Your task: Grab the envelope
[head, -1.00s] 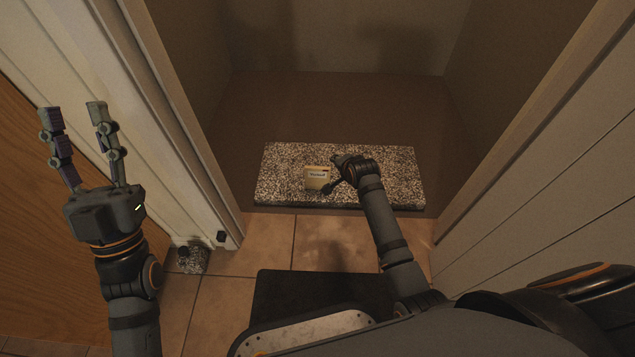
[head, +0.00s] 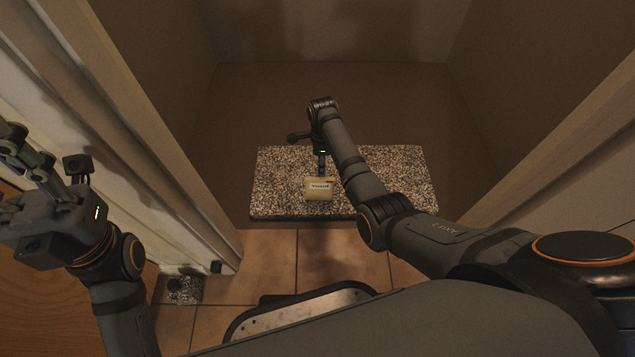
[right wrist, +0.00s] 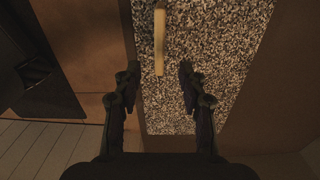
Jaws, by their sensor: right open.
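The envelope (head: 318,188) is a small pale-yellow piece with a dark printed label on its front, near the middle of a speckled slab (head: 280,165). In the right wrist view the envelope (right wrist: 160,35) shows edge-on as a narrow tan strip. My right gripper (head: 320,168) is just above and behind it, pointing down. In the right wrist view, its open fingers (right wrist: 159,70) stand on either side of the strip's near end, with gaps on both sides. My left gripper (head: 42,150) is open and empty at the left edge, partly cut off.
The slab lies on brown flooring in a recess with walls on three sides. White door trim (head: 150,190) stands at the left and a wooden frame edge (head: 550,130) at the right. Tan tiles (head: 330,255) lie in front. A small speckled doorstop-like block (head: 184,290) sits by the left trim.

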